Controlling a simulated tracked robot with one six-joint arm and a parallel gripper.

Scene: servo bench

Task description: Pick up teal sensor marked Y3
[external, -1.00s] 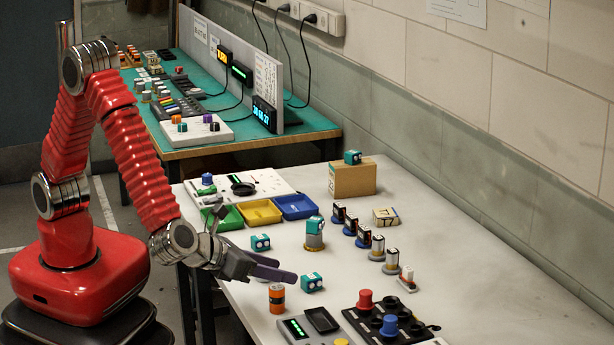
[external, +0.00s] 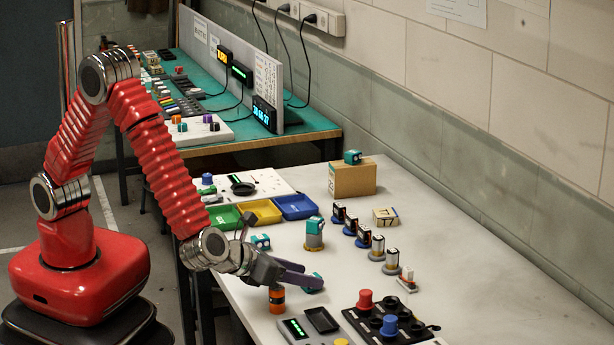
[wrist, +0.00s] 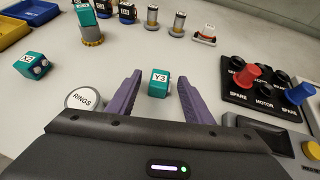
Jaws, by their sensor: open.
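The teal sensor marked Y3 (wrist: 159,84) lies on the white bench between the two purple fingers in the wrist view, with clear gaps on both sides. My gripper (wrist: 155,90) is open and empty around it. A second teal sensor marked X2 (wrist: 33,65) lies to the left. Another teal sensor (external: 315,225) stands on a yellow and grey base, and one more (external: 352,157) sits on a cardboard box.
An orange cylinder (external: 277,299), its top marked RINGS (wrist: 84,100), stands close to the left finger. A black panel with red and blue knobs (external: 388,318) is to the right. Green, yellow and blue trays (external: 295,207) lie at the back left.

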